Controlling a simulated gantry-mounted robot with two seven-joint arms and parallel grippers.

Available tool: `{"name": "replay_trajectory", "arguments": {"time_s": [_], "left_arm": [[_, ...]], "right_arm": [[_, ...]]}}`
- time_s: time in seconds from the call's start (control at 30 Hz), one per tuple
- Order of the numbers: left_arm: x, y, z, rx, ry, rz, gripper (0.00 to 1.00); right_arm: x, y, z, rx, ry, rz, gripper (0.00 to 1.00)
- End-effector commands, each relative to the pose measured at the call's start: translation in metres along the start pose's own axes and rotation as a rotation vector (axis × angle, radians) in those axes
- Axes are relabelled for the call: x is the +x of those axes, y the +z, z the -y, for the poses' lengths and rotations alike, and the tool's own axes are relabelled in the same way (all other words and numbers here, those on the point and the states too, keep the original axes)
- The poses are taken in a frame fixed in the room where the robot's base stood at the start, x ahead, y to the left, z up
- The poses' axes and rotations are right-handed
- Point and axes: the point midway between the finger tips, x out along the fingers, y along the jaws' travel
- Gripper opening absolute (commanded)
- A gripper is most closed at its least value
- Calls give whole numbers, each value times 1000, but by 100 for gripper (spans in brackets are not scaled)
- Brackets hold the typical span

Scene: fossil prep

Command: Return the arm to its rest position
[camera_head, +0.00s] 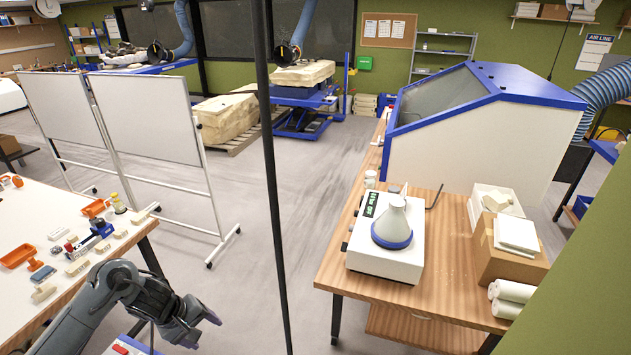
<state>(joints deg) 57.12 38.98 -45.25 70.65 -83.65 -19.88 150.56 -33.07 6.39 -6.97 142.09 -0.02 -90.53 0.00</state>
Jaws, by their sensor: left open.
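My left arm comes in from the lower left, bent at the elbow. My left gripper (204,329) hangs at its end near the bottom of the head view, low over the floor beside the left table (108,283). Its fingers look parted, and I see nothing held between them. My right arm and right gripper are out of the picture.
A dark vertical pole (270,170) crosses mid-view. The right bench (445,265) carries a white device (385,245) and boxes. Floor between is clear.

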Motion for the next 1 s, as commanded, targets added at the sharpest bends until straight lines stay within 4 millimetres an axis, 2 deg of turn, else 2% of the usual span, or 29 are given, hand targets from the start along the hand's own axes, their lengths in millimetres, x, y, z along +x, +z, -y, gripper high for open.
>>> {"name": "replay_trajectory", "arguments": {"time_s": [0.1, 0.2, 0.4, 0.63, 0.87, 1.0], "left_arm": [[-25, -14, -34, -93, 143, 28, 68], [-49, -28, -57, -186, 272, 63, 68], [-85, -52, -78, -336, 468, 132, 68], [-110, -77, -83, -455, 631, 180, 68], [-113, -137, -77, -258, 599, -156, 68], [-120, -178, -63, -133, 511, -373, 68]], "right_arm": [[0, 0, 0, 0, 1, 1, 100], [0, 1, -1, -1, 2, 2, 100], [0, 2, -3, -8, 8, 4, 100], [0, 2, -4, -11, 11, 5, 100], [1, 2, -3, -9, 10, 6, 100], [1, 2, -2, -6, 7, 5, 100]]}}
